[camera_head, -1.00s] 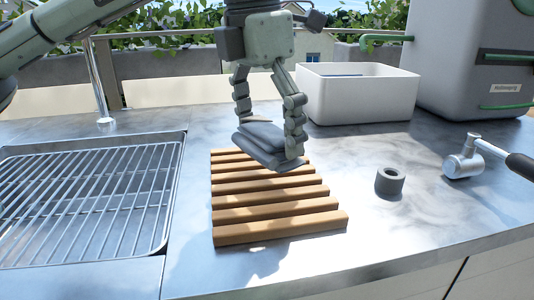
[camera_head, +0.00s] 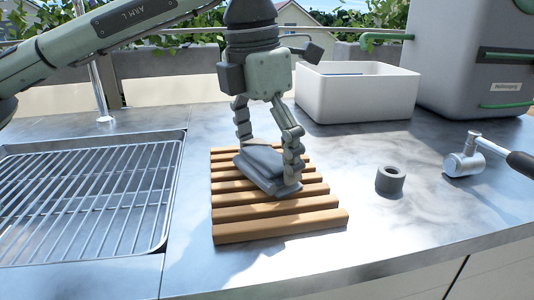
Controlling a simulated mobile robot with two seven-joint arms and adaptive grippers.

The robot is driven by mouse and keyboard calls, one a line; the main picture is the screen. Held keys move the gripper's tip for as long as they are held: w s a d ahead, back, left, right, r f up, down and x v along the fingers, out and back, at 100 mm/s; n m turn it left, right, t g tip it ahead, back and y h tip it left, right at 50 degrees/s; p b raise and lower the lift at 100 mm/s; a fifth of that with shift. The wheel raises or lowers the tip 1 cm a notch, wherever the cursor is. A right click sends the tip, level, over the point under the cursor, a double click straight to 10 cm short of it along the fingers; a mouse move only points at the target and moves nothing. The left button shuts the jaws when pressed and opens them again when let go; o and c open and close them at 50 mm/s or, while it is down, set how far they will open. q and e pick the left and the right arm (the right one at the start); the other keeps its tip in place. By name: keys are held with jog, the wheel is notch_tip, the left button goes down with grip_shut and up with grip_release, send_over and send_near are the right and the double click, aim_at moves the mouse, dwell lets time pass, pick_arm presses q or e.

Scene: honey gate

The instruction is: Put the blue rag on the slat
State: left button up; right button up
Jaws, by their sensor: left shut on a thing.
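The blue rag (camera_head: 266,169) is a folded grey-blue bundle. My left gripper (camera_head: 268,158) points down and is shut on it, with one finger on each side. The rag is at the wooden slat rack (camera_head: 280,227), over its middle and rear slats, and looks to be resting on them or very close above. The front slats are bare. Some of the slats behind the rag are hidden by it and by the gripper. My right gripper is not in view.
A sink with a wire rack (camera_head: 85,200) lies at left, beside a metal tap (camera_head: 104,95). A white bin (camera_head: 357,92) stands behind. A dark grey ring (camera_head: 390,179) and a metal tool with a black handle (camera_head: 464,163) are at right. The counter between is clear.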

aim_at(259, 155)
pick_arm(q)
jog(key=o, duration=0.7)
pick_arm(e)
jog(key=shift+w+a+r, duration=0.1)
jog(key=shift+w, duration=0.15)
pick_arm(q)
jog(key=shift+r, duration=0.1)
notch_tip(259, 155, up, 2)
jog(key=shift+a+r, duration=0.1)
jog(key=shift+r, duration=0.1)
jog(key=r, duration=0.6)
jog(key=a+r+p, duration=0.1)
jog(key=r, duration=0.2)
jog(key=shift+s+r, duration=0.3)
jog(key=shift+s, duration=0.1)
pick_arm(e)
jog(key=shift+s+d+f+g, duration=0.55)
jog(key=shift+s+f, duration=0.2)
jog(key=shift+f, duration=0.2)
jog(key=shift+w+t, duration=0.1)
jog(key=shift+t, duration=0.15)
